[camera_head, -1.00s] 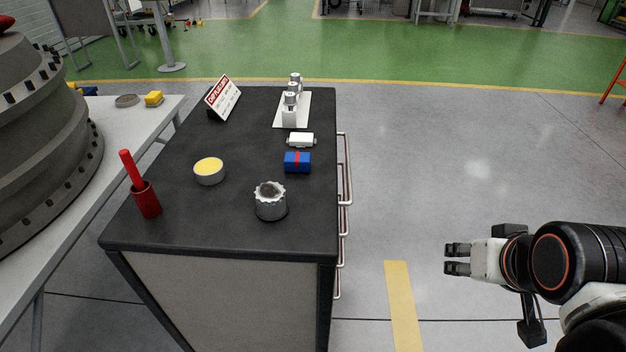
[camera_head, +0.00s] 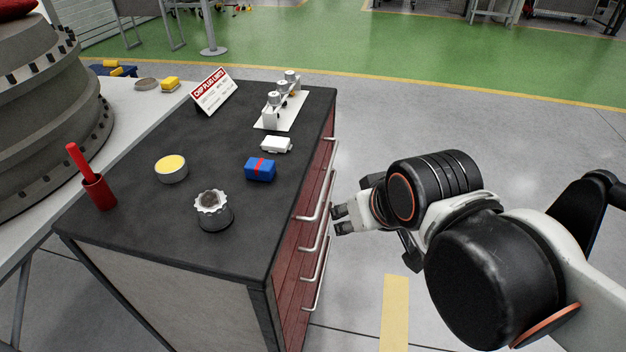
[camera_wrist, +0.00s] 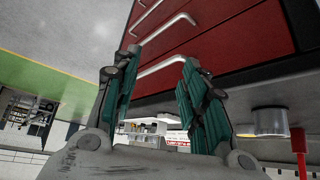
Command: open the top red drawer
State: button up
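The red drawer cabinet (camera_head: 288,262) stands left of my arm in the head view, with several red drawers and pale bar handles on its right side. In the wrist view, which looks upside down, the top red drawer (camera_wrist: 250,40) lies beside the black top edge and appears shut. Its handle (camera_wrist: 165,65) shows between and beyond my fingers. My gripper (camera_head: 340,219) is just right of the drawer fronts. Its two green-padded fingers (camera_wrist: 149,68) are apart and hold nothing. I cannot tell whether a finger touches the handle.
On the black cabinet top (camera_head: 130,225) are a blue box (camera_head: 260,169), a silver toothed part (camera_head: 213,210), a yellow-topped tin (camera_head: 171,168), a red cup (camera_head: 98,192) and a sign (camera_head: 213,90). A turbofan table is at left. The floor on the right is open.

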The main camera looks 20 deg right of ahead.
jog(key=shift+c, duration=1.1)
jog(key=w+d+r+m+g+p, duration=0.2)
jog(key=w+r+m+g+p, duration=0.1)
jog(key=w+r+p, duration=0.65)
jog(key=m+g+y+p, duration=0.2)
jog(key=m+g+p, duration=0.1)
jog(key=p, duration=0.2)
send_over(328, 172)
jog(key=s+d, duration=0.1)
jog(key=d, duration=0.2)
jog(key=d+x, duration=0.1)
jog(key=x, duration=0.4)
jog(key=b+x, duration=0.1)
jog(key=x, duration=0.3)
jog(key=b+x, duration=0.1)
jog(key=x, duration=0.4)
jog(key=s+b+x, duration=0.1)
jog(key=b+x, duration=0.1)
jog(key=x, duration=0.2)
jog(key=shift+a+f, duration=0.2)
jog(key=shift+f, duration=0.05)
grip_shut()
